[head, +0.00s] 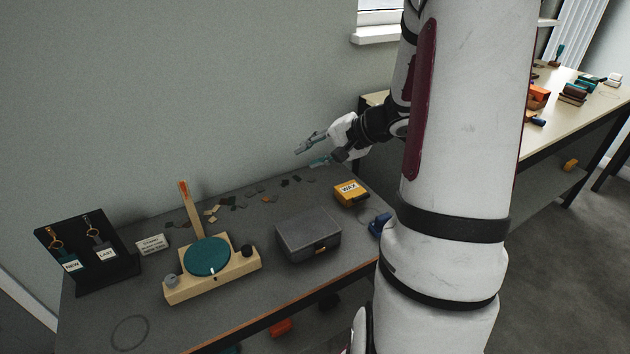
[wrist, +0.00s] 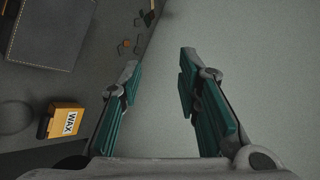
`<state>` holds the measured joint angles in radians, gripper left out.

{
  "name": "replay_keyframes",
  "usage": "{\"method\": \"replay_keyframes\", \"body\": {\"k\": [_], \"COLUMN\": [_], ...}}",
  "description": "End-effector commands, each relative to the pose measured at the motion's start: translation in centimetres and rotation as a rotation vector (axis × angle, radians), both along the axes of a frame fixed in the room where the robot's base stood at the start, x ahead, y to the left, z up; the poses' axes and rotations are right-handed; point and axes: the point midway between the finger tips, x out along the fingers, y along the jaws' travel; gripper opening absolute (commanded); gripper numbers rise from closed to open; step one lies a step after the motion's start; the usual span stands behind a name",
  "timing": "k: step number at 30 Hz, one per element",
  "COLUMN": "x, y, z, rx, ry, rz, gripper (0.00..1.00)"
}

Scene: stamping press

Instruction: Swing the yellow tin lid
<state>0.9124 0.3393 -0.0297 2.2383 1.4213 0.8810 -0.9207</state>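The yellow tin (head: 351,193) with a white WAX label sits at the back right of the dark table; its lid looks closed. It also shows at the lower left of the wrist view (wrist: 63,121), left of my fingers. My gripper (head: 311,151) is in the air above the back of the table, higher than the tin and to its left in the head view. Its two teal-padded fingers (wrist: 160,85) are spread apart with nothing between them.
A grey case (head: 308,236) stands left of the tin, and a blue object (head: 380,225) lies to its right. A wooden device with a teal disc (head: 208,257) and a black tag stand (head: 85,272) are further left. Small flat pieces (head: 225,203) lie along the back.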

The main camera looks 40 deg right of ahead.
Motion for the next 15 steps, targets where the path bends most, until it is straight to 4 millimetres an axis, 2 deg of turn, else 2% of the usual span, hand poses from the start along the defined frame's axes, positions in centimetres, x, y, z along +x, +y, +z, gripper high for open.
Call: {"method": "replay_keyframes", "body": {"k": [1, 6, 10, 12, 15], "x": [-0.1, -2.3, -4.7, -5.8, -6.9], "y": [-3.1, -11.4, -15.8, -17.3, -18.7], "z": [-4.1, -12.6, -17.6, -19.4, -21.0], "rx": [0.024, 0.057, 0.064, 0.065, 0.064], "ry": [-0.008, -0.04, -0.049, -0.049, -0.051], "rz": [-0.086, -0.332, -0.473, -0.526, -0.576], "gripper": [0.31, 0.31, 0.31, 0.31, 0.31]}}
